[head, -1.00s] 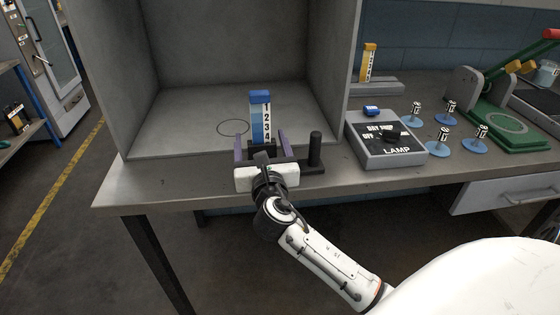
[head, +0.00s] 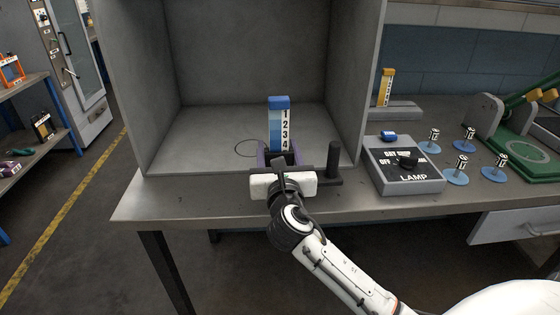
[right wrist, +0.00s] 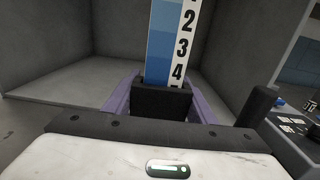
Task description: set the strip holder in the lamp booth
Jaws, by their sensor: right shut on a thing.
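The strip holder is a dark block (right wrist: 160,101) carrying an upright strip (head: 279,122) in blue shades, with numbers 1 to 4 down its side. My right gripper (head: 279,153) is shut on the dark block, its purple fingers on either side; they also show in the right wrist view (right wrist: 155,98). The lamp booth (head: 126,100) is a grey open-fronted box. The holder is at the booth's front opening, right of a dark ring (head: 247,148) marked on its floor. I cannot tell whether it touches the floor. My left gripper is not in view.
Right of the booth stand a grey LAMP switch box (head: 405,170), several blue discs with labelled posts (head: 456,178), and a yellow strip on a grey stand (head: 387,87). The booth floor around the ring is clear.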

